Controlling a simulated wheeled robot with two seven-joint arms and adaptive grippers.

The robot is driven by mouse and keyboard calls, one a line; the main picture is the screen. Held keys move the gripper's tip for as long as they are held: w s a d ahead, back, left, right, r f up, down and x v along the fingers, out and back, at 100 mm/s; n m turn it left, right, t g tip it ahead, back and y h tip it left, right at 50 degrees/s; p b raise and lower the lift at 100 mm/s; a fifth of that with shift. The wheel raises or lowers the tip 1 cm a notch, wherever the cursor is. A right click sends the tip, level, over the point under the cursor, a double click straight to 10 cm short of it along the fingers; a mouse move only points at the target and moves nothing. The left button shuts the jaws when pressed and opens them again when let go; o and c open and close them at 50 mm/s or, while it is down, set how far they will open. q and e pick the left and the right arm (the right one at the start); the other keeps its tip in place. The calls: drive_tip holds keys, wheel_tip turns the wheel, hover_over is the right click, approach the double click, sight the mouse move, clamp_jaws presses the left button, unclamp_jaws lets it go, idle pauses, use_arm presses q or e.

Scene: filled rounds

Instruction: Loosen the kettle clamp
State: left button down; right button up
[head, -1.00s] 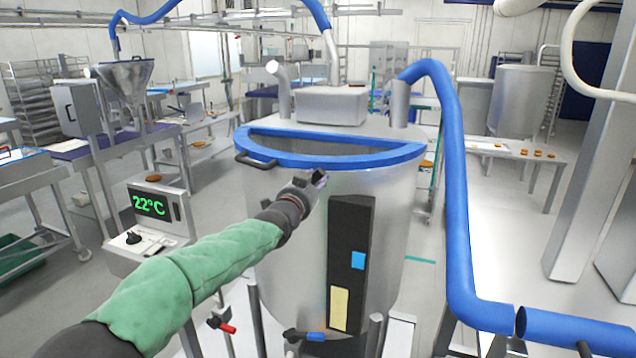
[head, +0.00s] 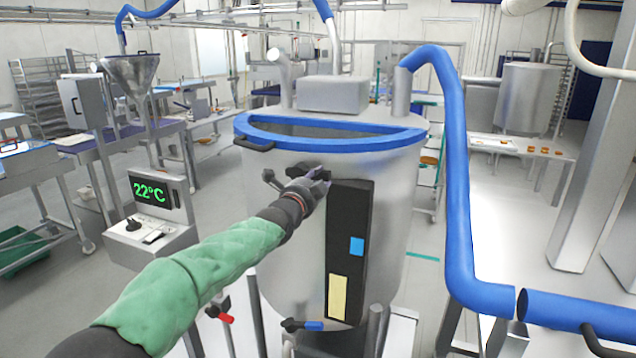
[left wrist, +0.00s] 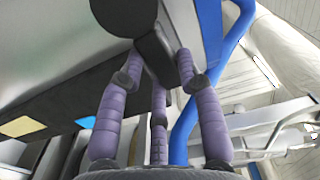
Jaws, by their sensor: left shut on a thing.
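The kettle (head: 290,235) is a large steel vessel with a blue-rimmed opening at its top. A black clamp (head: 303,170) sits on its front wall, below the rim and above a black panel (head: 350,225). My left gripper (head: 319,176) is at the clamp, and its hand partly hides it. In the left wrist view, the purple fingers of the gripper (left wrist: 160,75) are closed around a black clamp handle (left wrist: 153,52), with a rounded black knob (left wrist: 124,14) beyond it. My right gripper is not in view.
A blue pipe (head: 455,180) runs down the kettle's right side. A control box reading 22°C (head: 150,195) stands to the left. Valves with red (head: 227,319) and blue (head: 314,327) handles are low in front. Open floor lies right of the pipe.

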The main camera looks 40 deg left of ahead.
use_arm(q)
drive_tip(key=shift+f+m, duration=0.3)
drive_tip(key=shift+m, duration=0.1)
drive_tip(key=c, duration=0.8)
unclamp_jaws()
drive_tip(key=shift+c, duration=0.2)
drive_tip(key=shift+s+r, duration=0.1)
drive_tip(key=v, duration=1.1)
drive_tip(key=shift+s+d, duration=0.2)
drive_tip(key=shift+s, duration=0.15)
